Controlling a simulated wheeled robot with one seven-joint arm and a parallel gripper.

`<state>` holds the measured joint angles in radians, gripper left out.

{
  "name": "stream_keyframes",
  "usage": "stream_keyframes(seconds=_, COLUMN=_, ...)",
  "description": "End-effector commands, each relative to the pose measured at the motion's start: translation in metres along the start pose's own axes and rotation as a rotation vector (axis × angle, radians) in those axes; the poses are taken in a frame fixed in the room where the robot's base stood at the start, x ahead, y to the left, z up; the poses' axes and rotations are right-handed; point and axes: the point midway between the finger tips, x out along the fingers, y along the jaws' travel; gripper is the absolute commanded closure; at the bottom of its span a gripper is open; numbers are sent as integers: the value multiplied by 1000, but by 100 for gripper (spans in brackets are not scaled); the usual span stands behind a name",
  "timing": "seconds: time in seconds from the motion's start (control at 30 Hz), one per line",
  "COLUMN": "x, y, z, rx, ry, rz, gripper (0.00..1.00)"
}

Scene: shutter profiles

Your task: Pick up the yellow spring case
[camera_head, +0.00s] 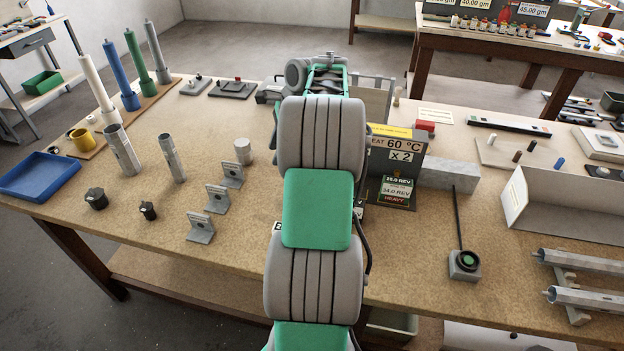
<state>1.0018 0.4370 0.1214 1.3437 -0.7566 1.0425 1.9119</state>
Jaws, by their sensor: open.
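The yellow spring case (82,141) looks like a short, hollow yellow cylinder. It stands at the left of the workbench, at the near end of a wooden board (146,103), just above the blue tray. My arm rises through the middle of the view, well to the right of the case. My gripper is hidden behind the arm's links, so I cannot see its fingers. Nothing covers the yellow case.
White (99,90), blue (121,75), green (138,58) and grey (157,51) posts stand along the board. A blue tray (38,176) lies left, with black knobs (96,198) and grey tubes (121,150) near the case. Small brackets (215,198) stand nearer my arm.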

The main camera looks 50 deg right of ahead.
Motion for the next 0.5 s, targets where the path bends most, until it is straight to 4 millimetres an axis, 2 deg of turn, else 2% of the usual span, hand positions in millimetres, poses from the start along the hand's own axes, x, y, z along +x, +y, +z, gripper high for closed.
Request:
stream_keyframes(seconds=0.03, x=10, y=-3, z=-51, rx=164, ry=-10, rz=2, gripper=58)
stream_keyframes(seconds=0.1, x=16, y=-2, z=-98, rx=345, ry=-23, rz=0, gripper=58)
stream_keyframes(seconds=0.17, x=18, y=1, z=-121, rx=439, ry=-29, rz=0, gripper=58)
stream_keyframes(seconds=0.27, x=24, y=5, z=-138, rx=510, ry=-35, rz=2, gripper=58)
stream_keyframes(seconds=0.5, x=56, y=5, z=-141, rx=522, ry=-36, rz=2, gripper=58)
